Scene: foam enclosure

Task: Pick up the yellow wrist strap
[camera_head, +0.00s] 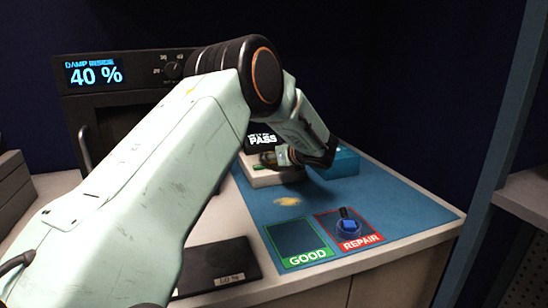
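A small yellow patch (288,201), which looks like the yellow wrist strap, lies flat on the blue mat (400,205), behind the GOOD and REPAIR squares. Its shape is too small to make out. My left arm comes in from the left and bends down over the bench. Its dark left gripper (318,158) is beyond the yellow patch, between a white device and a blue box. It is apart from the patch. The fingers are small and dark, so their opening does not show. My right gripper is not in view.
A white device (275,177) with a PASS screen (262,139) and a blue box (345,162) stand at the back. A blue item (348,225) sits in the REPAIR square; the GOOD square (296,240) is empty. A black plate (215,268) lies in front. A blue post (492,150) stands right.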

